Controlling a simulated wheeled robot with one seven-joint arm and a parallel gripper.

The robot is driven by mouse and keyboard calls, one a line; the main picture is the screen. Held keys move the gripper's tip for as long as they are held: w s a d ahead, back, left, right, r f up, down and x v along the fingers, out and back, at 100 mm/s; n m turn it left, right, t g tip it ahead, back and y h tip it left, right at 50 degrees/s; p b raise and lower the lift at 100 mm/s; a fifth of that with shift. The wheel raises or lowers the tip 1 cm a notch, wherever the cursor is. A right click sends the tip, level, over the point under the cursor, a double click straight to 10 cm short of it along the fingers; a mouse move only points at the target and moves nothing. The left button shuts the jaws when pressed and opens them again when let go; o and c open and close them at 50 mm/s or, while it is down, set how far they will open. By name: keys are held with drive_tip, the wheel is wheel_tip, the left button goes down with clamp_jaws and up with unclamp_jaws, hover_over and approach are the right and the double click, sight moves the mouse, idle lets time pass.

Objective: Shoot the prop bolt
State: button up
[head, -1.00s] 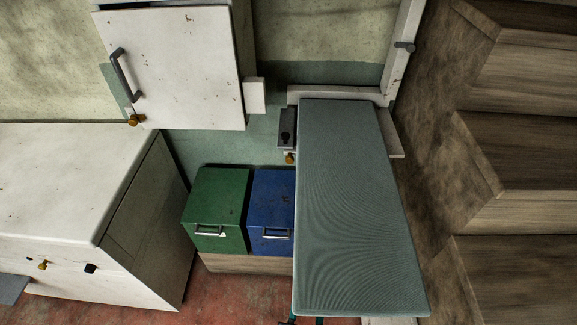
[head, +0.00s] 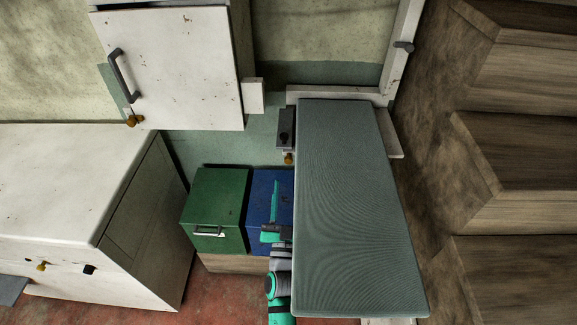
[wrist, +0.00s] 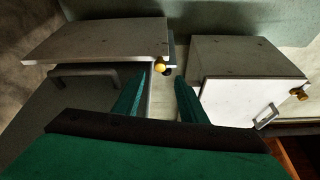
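A small dark fitting (head: 286,128) is on the wall side at the left edge of the grey-blue board (head: 360,210). A brass knob (head: 289,158) sits just below it; this looks like the prop bolt, but its bar and socket are too small to make out. My gripper (head: 276,188) is low at the board's left edge, in front of the blue box and below the knob. In the wrist view my gripper (wrist: 162,76) has its two teal fingers apart with nothing held. A brass knob (wrist: 160,67) shows beyond the gap between the fingertips.
A white wall cabinet (head: 175,70) with a dark handle hangs at upper left. A green box (head: 217,205) and a blue box (head: 264,185) stand beneath. A white counter (head: 70,180) fills the left. Wooden steps (head: 510,150) rise at right. The board's edge is close to my arm.

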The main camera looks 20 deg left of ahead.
sight(289, 162)
drive_tip(key=x, duration=0.8)
drive_tip(key=shift+c, duration=0.3)
clamp_jaws()
